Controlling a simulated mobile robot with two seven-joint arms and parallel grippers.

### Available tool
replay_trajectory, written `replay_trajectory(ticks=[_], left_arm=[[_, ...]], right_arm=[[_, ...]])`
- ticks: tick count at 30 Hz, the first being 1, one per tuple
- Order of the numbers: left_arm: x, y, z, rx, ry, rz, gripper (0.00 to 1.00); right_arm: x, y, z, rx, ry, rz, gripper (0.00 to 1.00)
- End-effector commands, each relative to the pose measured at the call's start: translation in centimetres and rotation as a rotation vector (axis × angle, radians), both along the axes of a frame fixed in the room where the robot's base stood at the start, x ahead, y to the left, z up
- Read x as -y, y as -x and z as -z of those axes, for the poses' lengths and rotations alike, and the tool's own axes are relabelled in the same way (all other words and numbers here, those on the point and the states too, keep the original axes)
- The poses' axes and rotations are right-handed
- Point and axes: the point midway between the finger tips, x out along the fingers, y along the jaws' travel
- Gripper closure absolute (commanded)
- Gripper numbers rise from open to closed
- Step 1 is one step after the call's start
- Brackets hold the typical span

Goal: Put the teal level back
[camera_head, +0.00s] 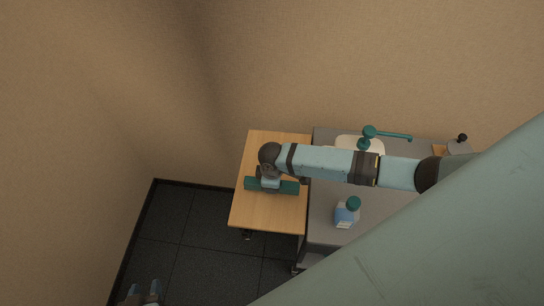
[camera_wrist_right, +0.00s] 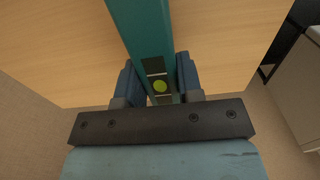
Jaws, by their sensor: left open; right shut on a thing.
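The teal level (camera_head: 288,187) is a long bar lying across the wooden table top (camera_head: 263,213) in the head view. In the right wrist view the level (camera_wrist_right: 139,28) runs away from between the fingers, with a yellow-green round vial in a dark window. My right gripper (camera_wrist_right: 158,78) is shut on it, one blue finger on each side. In the head view the right gripper (camera_head: 269,181) is over the table, partly hidden by its wrist. I cannot tell whether the level touches the wood. My left gripper (camera_head: 142,292) is open and empty, low at the bottom left over the dark floor.
A grey counter (camera_head: 323,222) adjoins the wooden table on the right. Walls stand behind and left. My arm hides part of the counter.

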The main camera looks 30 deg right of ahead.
Motion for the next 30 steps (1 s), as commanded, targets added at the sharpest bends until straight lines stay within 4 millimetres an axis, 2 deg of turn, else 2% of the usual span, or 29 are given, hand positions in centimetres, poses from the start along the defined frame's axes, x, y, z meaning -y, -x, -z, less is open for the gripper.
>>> replay_trajectory(ticks=[28,29,30], left_arm=[[0.0,-0.3,0.5,0.006,0.0,0.0,0.57],[0.0,-0.3,0.5,0.006,0.0,0.0,0.57],[0.0,-0.3,0.5,0.006,0.0,0.0,0.57]], right_arm=[[0.0,0.0,1.9,0.001,-0.001,0.0,0.94],[0.0,0.0,1.9,0.001,-0.001,0.0,0.62],[0.0,0.0,1.9,0.001,-0.001,0.0,0.53]])
